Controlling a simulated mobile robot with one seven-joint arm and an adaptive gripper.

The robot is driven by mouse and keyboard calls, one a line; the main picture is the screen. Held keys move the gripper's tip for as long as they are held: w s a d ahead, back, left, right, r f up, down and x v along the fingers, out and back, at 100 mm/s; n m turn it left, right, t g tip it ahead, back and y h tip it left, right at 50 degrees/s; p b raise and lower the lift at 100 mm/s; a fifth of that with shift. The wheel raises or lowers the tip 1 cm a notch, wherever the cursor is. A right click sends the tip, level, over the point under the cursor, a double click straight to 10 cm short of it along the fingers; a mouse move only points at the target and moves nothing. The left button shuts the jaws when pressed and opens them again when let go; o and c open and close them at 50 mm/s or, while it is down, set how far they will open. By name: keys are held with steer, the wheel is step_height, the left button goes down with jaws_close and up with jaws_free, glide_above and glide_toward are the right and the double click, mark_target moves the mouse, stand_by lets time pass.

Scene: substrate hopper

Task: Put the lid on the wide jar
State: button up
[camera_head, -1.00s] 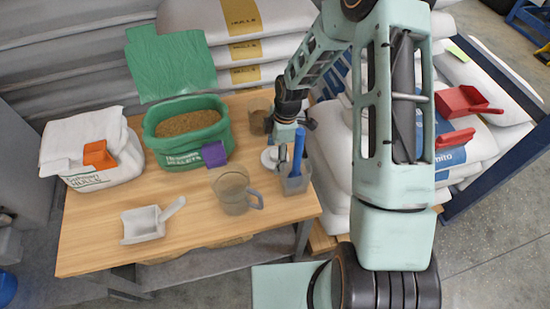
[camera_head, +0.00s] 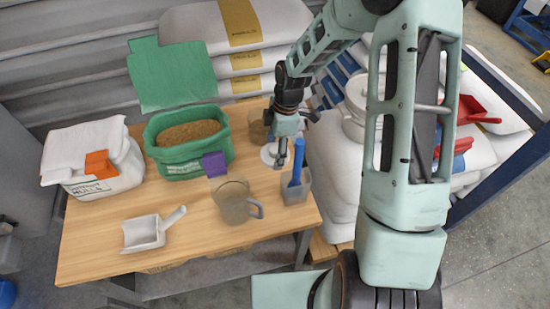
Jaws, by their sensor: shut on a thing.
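A pale round lid (camera_head: 268,154) is at the back right of the wooden table. My gripper (camera_head: 280,162) points down and is shut on the lid, with part of the disc showing to the left of the fingers. I cannot tell how far the lid is above the table. A see-through jar with brownish contents (camera_head: 257,127) stands just behind and left of my gripper, partly hidden by it. It looks open and is likely the wide jar.
A clear jug (camera_head: 234,203) and a clear cup with a blue-handled tool (camera_head: 297,190) stand in front of the lid.

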steer(key=shift+m, duration=0.4)
steer(key=r, duration=0.1)
steer(key=w+r, duration=0.1)
steer(key=r+p, duration=0.1)
steer(key=r, duration=0.1)
steer(key=shift+w+a, duration=0.25)
steer(key=w+a+r+m+t+p, duration=0.1)
steer(key=w+a+r+m+p, duration=0.1)
steer(key=w+r+m+p, duration=0.25)
steer(key=w+a+r+m+t+p, duration=0.1)
steer(key=w+a+r+m+p, duration=0.1)
steer(key=w+r+m, duration=0.35)
steer(key=w+d+b+x, duration=0.1)
steer(key=b+x, duration=0.3)
steer(key=x, duration=0.5)
steer(key=shift+w+d+f+h, duration=0.15)
steer(key=shift+w+d+h, duration=0.15)
steer(key=shift+d, duration=0.1)
steer(key=shift+f+b, duration=0.65)
steer(key=shift+b, duration=0.15)
stand_by(0.5)
steer(key=o, duration=0.9)
steer(key=r, duration=0.4)
steer(key=s+r, duration=0.1)
steer(key=r, duration=0.3)
steer(key=d+r, duration=0.1)
steer(key=r, duration=0.3)
steer(key=shift+s+d, duration=0.1)
steer(key=shift+s, duration=0.1)
